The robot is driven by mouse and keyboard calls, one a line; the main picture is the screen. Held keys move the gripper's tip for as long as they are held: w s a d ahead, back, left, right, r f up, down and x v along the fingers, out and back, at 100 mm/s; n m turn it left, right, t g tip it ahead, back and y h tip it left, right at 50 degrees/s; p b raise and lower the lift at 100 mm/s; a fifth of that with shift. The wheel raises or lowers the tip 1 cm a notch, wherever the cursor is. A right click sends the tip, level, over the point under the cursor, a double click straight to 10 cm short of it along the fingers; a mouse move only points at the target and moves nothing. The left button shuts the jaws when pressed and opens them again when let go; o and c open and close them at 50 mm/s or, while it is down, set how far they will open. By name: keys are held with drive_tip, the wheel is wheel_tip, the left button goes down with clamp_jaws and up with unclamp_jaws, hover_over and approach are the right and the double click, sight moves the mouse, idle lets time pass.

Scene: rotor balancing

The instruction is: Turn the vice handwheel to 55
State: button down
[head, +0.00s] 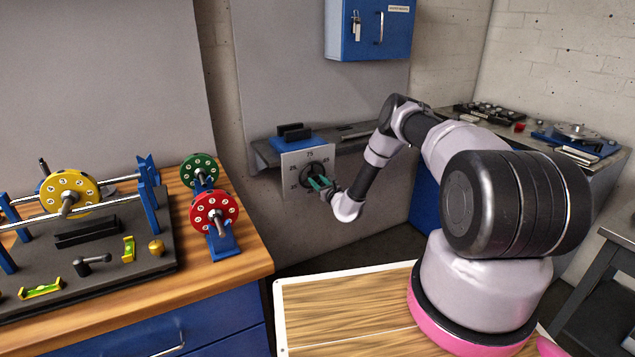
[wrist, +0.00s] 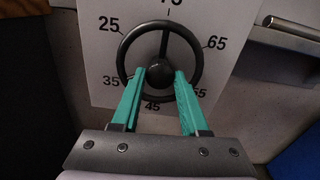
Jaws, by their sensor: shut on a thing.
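The black vice handwheel (wrist: 123,49) stands in front of a white dial plate (wrist: 91,22) with printed numbers. In the wrist view, 25, 35, 45, 55 and 65 show around the wheel, and the top number is partly cut off. One spoke runs up from the hub towards that top number; the lower part of the wheel is partly behind my fingers. My gripper (wrist: 160,74) has green fingers on both sides of the round hub, shut on it. In the head view my gripper (head: 319,183) is at the plate (head: 291,163) and covers part of the wheel.
The blue vice (head: 291,144) sits on a grey shelf above the plate. A blue wall cabinet (head: 370,30) hangs above. A wooden bench (head: 255,262) with rotors stands at left. In the wrist view a metal bar (wrist: 295,27) lies to the right.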

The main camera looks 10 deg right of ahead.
drive_tip(key=shift+s+f, duration=0.1)
drive_tip(key=shift+f, duration=0.05)
drive_tip(key=shift+c, duration=2.1)
unclamp_jaws()
drive_tip(key=v, duration=1)
drive_tip(key=shift+s, duration=0.35)
drive_tip(key=shift+d, duration=0.15)
